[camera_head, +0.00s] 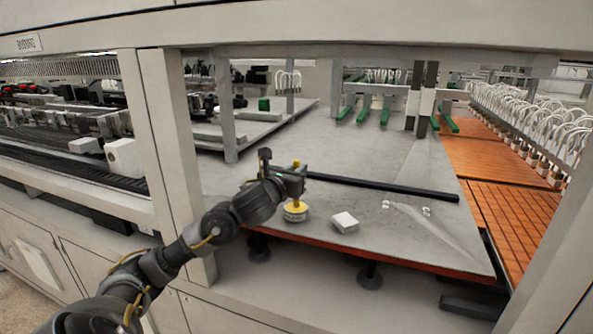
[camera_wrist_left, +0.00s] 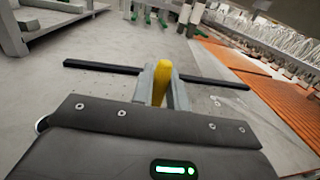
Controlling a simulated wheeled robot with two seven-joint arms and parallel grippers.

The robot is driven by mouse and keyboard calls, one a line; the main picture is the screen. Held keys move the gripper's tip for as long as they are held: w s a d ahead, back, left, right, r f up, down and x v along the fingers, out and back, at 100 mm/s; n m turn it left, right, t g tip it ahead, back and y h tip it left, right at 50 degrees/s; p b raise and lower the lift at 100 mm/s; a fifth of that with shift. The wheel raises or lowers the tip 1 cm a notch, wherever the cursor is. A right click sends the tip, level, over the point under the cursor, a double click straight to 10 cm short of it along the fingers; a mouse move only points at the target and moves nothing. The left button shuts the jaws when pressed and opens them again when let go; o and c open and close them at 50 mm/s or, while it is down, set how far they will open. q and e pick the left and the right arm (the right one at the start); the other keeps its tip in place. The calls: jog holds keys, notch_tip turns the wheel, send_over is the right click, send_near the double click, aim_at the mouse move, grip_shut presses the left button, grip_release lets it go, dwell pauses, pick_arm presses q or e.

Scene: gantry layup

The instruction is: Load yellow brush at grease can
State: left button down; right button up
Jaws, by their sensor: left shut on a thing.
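My left gripper (camera_head: 298,177) is shut on the yellow brush (camera_head: 297,164), whose handle stands roughly upright between the fingers. The handle also shows in the left wrist view (camera_wrist_left: 163,85), between the two grey fingers. In the head view a low round can with a yellow top, the grease can (camera_head: 295,212), stands on the grey table directly below the gripper. The brush's lower end meets or sits just over the can's top; I cannot tell whether it touches. My right gripper is not in view.
A frame post (camera_head: 175,150) stands left of my arm. Orange slatted panels (camera_head: 520,215) lie at the right.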

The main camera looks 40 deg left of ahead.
pick_arm(q)
jog(key=shift+d+f+b, duration=0.1)
jog(key=shift+f+b, duration=0.15)
jog(key=shift+b, duration=0.05)
dwell(1.3)
jog(key=shift+r, duration=0.1)
notch_tip(320, 180, up, 2)
jog(key=shift+r+p, duration=0.1)
jog(key=shift+p, duration=0.8)
jog(key=shift+r+p, duration=1.9)
jog(key=shift+r, duration=0.55)
